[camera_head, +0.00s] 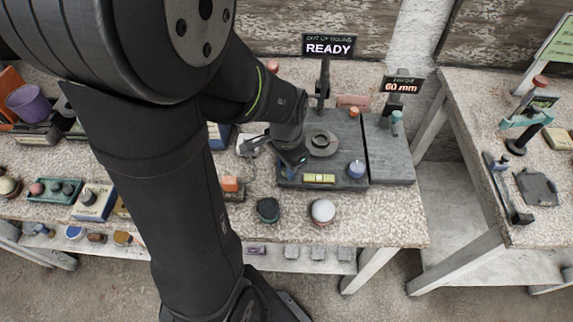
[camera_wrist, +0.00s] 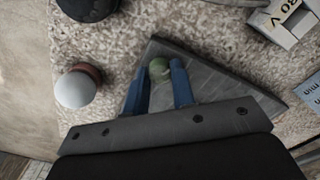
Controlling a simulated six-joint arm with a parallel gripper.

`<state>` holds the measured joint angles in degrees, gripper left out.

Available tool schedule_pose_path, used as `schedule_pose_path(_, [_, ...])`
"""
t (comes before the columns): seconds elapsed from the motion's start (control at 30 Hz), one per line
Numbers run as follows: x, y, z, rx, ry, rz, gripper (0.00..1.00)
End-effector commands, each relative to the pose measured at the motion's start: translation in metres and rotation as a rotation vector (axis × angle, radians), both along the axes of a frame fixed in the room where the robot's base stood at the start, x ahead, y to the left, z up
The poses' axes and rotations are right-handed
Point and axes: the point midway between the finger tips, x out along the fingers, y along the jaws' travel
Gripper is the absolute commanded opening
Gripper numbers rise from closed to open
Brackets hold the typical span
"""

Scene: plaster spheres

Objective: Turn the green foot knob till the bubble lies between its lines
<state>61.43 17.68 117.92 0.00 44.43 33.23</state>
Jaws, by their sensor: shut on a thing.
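The green foot knob (camera_wrist: 158,68) shows in the wrist view between the two blue fingers of my gripper (camera_wrist: 160,80), which is shut on it. In the head view my gripper (camera_head: 289,168) reaches down to the front left corner of the dark grey levelling plate (camera_head: 335,150) and hides the green knob. A yellow level vial (camera_head: 319,178) lies along the plate's front edge. Its bubble and lines are too small to read. A blue knob (camera_head: 356,169) stands at the plate's front right corner. A round ring seat (camera_head: 322,144) sits mid-plate.
A white sphere (camera_head: 322,211) and a dark green rounded piece (camera_head: 268,210) stand in front of the plate. A sign reading READY (camera_head: 328,46) stands behind, and a 60 mm display (camera_head: 402,85) at right. The table's front right is clear.

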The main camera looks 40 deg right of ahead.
Motion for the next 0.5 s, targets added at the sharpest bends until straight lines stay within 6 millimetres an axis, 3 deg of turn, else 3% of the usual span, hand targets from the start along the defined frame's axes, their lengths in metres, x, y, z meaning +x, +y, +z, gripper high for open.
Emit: schedule_pose_path(0.5, [0.0005, -0.0010, 0.0010, -0.003, -0.002, -0.076, 0.00])
